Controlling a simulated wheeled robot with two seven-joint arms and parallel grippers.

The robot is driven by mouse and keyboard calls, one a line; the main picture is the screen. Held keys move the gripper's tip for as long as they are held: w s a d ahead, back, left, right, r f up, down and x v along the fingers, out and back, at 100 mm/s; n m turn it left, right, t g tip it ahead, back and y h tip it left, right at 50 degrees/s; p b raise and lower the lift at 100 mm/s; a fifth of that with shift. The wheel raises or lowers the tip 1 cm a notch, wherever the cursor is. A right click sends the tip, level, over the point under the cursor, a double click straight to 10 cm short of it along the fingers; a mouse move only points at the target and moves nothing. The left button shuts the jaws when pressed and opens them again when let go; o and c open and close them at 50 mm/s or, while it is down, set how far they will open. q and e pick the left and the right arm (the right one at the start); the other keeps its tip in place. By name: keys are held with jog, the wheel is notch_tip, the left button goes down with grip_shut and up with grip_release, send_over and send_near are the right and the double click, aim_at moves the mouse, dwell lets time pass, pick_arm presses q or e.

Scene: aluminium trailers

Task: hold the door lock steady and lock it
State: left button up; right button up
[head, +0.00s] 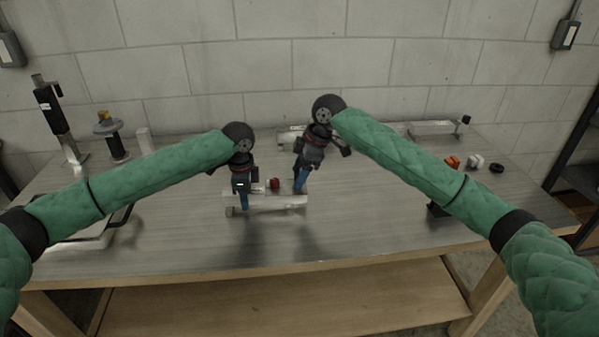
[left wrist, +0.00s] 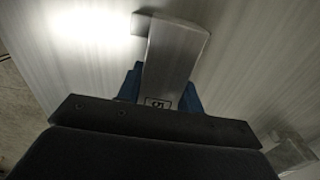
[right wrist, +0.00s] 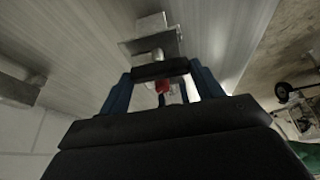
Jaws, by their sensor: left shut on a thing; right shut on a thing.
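The door lock is a pale aluminium piece (head: 275,201) lying on the metal table, with a red part (head: 275,183) at its middle. My left gripper (head: 244,202) is shut on the left part of the lock body; in the left wrist view the metal bar (left wrist: 172,60) sits between its blue fingers. My right gripper (head: 301,182) is at the lock's right end. In the right wrist view its blue fingers stand either side of a dark handle (right wrist: 160,70), with the red part (right wrist: 162,87) just below it. The fingers hide some of the lock.
Another aluminium assembly (head: 430,128) lies at the back of the table. Small orange (head: 452,162), white (head: 476,160) and black (head: 497,168) parts lie at the right. A black upright tool (head: 52,108) and a dark post (head: 115,140) stand at the left. The front middle is clear.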

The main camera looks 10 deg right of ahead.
jog(key=m+t, duration=0.1)
jog(key=m, duration=0.4)
jog(key=shift+s+a+t+h, duration=0.1)
jog(key=shift+s+t+h, duration=0.05)
jog(key=shift+t+h, duration=0.2)
jog(key=m, duration=0.2)
jog(key=m+t+h, duration=0.1)
jog(key=m, duration=0.1)
jog(key=shift+s+m+t, duration=0.1)
jog(key=shift+m+t, duration=0.15)
jog(key=shift+m, duration=0.05)
jog(key=m, duration=0.2)
jog(key=m+h, duration=0.1)
jog(key=m, duration=0.1)
jog(key=shift+a+t+h, duration=0.2)
jog(key=shift+t+h, duration=0.05)
jog(key=shift+t, duration=0.15)
jog(key=shift+m+h, duration=0.8)
jog(key=shift+m, duration=1.2)
jog(key=o, duration=1)
jog(key=shift+r, duration=0.1)
